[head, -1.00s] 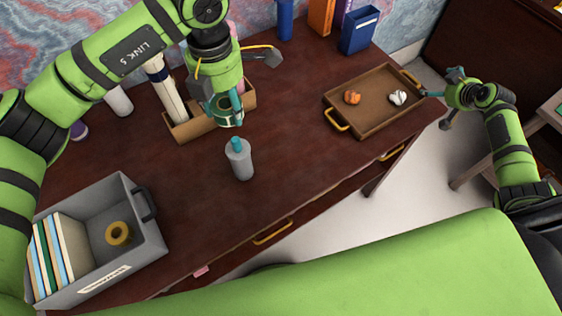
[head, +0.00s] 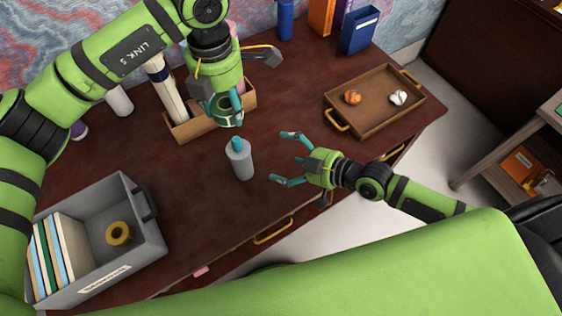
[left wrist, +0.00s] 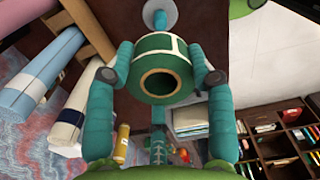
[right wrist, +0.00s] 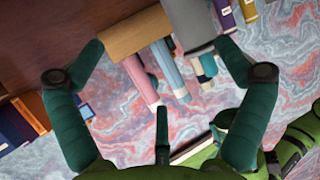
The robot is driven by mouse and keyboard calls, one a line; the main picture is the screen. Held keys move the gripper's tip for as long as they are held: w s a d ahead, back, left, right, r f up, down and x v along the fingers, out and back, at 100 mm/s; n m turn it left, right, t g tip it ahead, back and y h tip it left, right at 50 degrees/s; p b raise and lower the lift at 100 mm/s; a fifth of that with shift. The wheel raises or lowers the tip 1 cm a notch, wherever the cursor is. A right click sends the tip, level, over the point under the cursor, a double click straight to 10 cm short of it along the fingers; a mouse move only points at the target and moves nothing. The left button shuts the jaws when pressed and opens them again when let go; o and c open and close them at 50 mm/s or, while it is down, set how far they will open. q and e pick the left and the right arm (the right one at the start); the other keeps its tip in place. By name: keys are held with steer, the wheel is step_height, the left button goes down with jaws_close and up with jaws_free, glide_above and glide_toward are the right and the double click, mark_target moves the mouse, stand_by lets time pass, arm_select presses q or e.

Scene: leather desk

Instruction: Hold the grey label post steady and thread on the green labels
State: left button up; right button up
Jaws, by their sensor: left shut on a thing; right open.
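The grey label post (head: 241,163), with a teal tip, stands upright on the desk; its tip also shows near the top of the left wrist view (left wrist: 160,20). My left gripper (head: 229,110) is shut on a green label (left wrist: 150,54), a ring with a brown core, held above and behind the post, apart from it. My right gripper (head: 283,158) is open and empty just right of the post, fingers pointing at it. The post's grey body shows near its fingertips in the right wrist view (right wrist: 188,25). I see no other green label.
A grey bin (head: 155,225) with books and a gold ring (head: 119,233) stands at the front left. A wooden box (head: 183,133) with rolled tubes is behind the post. A wooden tray (head: 385,120) with two small crumpled pieces is at the right. The desk left of the post is clear.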

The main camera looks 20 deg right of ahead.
steer(key=shift+y, duration=0.4)
steer(key=x, duration=0.4)
steer(key=s+a+x, duration=0.1)
steer(key=x, duration=0.3)
steer(key=s+a+x, duration=0.1)
steer(key=x, duration=0.3)
steer(key=shift+w+r, duration=0.1)
steer(key=shift+r, duration=0.05)
steer(key=c, duration=1.3)
arm_select(q)
steer(key=m, duration=0.2)
glide_above(234, 140)
steer(key=shift+f, duration=2.85)
arm_select(e)
steer(key=shift+o, duration=0.2)
